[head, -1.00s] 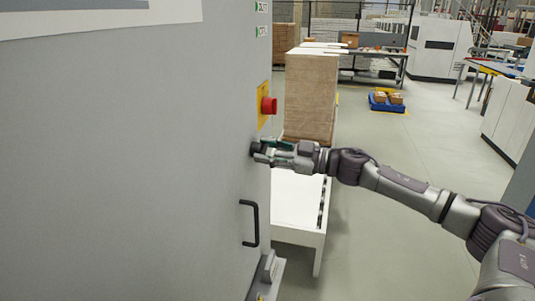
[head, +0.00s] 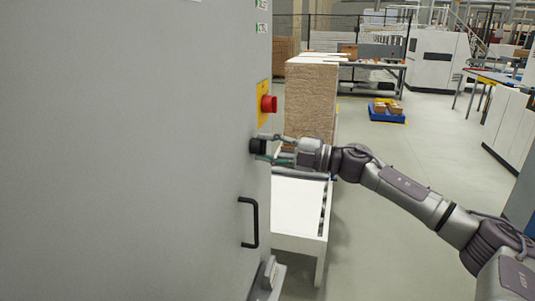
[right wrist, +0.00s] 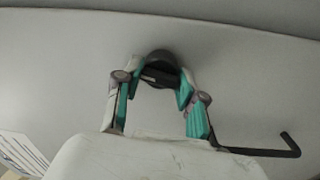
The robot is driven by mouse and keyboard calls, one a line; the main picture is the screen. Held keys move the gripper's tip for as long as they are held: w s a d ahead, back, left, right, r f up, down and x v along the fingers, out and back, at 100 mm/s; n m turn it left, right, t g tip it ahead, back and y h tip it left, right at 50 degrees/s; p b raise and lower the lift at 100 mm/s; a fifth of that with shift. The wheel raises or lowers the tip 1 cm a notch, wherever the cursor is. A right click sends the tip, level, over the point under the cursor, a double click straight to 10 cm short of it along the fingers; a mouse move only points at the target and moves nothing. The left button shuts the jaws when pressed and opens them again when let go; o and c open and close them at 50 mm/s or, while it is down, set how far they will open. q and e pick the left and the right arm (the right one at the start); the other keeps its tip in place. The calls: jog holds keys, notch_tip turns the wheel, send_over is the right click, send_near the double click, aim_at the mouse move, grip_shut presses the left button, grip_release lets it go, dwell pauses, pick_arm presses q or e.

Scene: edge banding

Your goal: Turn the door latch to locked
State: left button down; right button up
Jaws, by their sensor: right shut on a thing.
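The door latch (head: 257,146) is a small black round knob on the grey cabinet door, below the red button. In the right wrist view the latch (right wrist: 160,58) shows a round dark base with a raised bar across it. My right gripper (head: 267,148) reaches it from the right, and its teal-padded fingers (right wrist: 157,90) are closed on the latch from both sides. The fingers hide part of the latch in the head view. Whether it stands at locked cannot be told. My left gripper is not in view.
A red button (head: 268,104) on a yellow plate sits just above the latch. A black door handle (head: 250,222) sticks out below it. A white conveyor table (head: 298,215) and a tall stack of boards (head: 311,100) stand behind my right gripper.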

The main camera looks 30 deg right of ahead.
jog(key=shift+f+n+b, duration=0.2)
jog(key=shift+n+b, duration=0.3)
jog(key=shift+n, duration=0.7)
jog(key=o, duration=1.1)
jog(key=shift+r, duration=0.1)
jog(key=shift+v, duration=5.95)
jog(key=shift+d, duration=0.1)
